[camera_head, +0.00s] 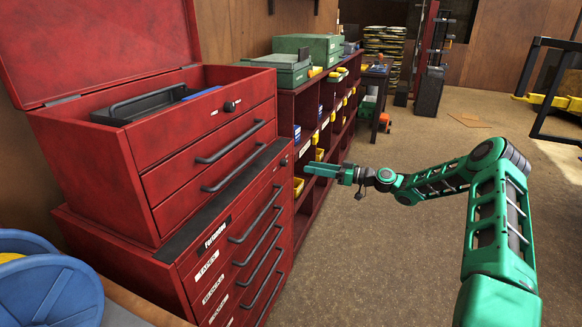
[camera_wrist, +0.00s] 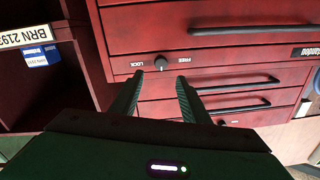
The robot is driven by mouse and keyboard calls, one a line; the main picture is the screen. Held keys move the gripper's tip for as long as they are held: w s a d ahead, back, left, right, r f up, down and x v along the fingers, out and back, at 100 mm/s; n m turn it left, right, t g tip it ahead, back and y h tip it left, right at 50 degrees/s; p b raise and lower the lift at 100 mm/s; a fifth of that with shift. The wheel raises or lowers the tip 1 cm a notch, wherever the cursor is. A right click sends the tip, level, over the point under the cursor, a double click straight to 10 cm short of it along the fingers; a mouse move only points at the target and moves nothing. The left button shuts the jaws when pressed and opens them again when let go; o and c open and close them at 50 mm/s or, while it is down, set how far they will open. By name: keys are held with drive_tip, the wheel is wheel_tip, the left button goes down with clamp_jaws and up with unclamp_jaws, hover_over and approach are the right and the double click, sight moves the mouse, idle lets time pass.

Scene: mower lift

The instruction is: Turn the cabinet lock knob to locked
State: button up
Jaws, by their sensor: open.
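The lock knob (camera_wrist: 161,63) is small, dark and round on the red cabinet front, between the printed words LOCK and FREE in the wrist view. I cannot tell clearly which way it points. In the head view the lower cabinet's knob (camera_head: 284,162) is at the right end of its top strip. My gripper (camera_wrist: 160,76) is open and empty, its two fingertips on either side of the knob's line and the knob just beyond them. I cannot tell whether they touch anything. In the head view my gripper (camera_head: 311,168) points left towards the cabinet (camera_head: 192,258).
A red upper chest (camera_head: 88,163) with its lid open stands on the cabinet and has its own knob (camera_head: 229,106). Several bar handles stick out from the drawers. Red shelving (camera_head: 309,103) stands beyond the cabinet. The floor (camera_head: 395,255) in front is clear.

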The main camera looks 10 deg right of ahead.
sight(287, 163)
drive_tip(key=x, duration=0.9)
drive_tip(key=shift+a, duration=0.15)
drive_tip(key=c, duration=1.1)
